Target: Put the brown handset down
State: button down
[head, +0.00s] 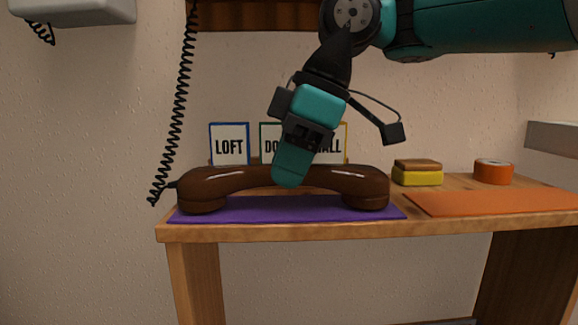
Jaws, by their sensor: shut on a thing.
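The brown handset (226,181) lies level over the purple mat (300,212) on the wooden table, its ear and mouth ends facing down. Both ends appear to touch the mat, though a thin gap cannot be ruled out. A black coiled cord (180,100) runs up from its left end. My gripper (288,178) comes from above and is shut on the middle of the handle. Its near finger covers part of the handle; the far finger is hidden.
Behind the handset stand framed signs, one reading LOFT (229,147), others partly covered by my gripper. To the right are a yellow and brown block (417,173), an orange tape roll (493,172) and a bare orange mat (500,203). The table's front edge (300,233) is close.

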jog(key=shift+f, duration=0.2)
jog(key=c, duration=0.8)
grip_release()
jog(key=shift+r, duration=0.1)
jog(key=shift+r, duration=0.1)
jog(key=shift+r+p, duration=0.35)
jog(key=shift+p, duration=0.05)
jog(key=d+p, duration=0.1)
jog(key=d, duration=0.3)
jog(key=d+p, duration=0.1)
jog(key=d, duration=0.3)
jog(key=d+p, duration=0.1)
jog(key=d, duration=0.3)
jog(key=shift+s+d+r, duration=0.25)
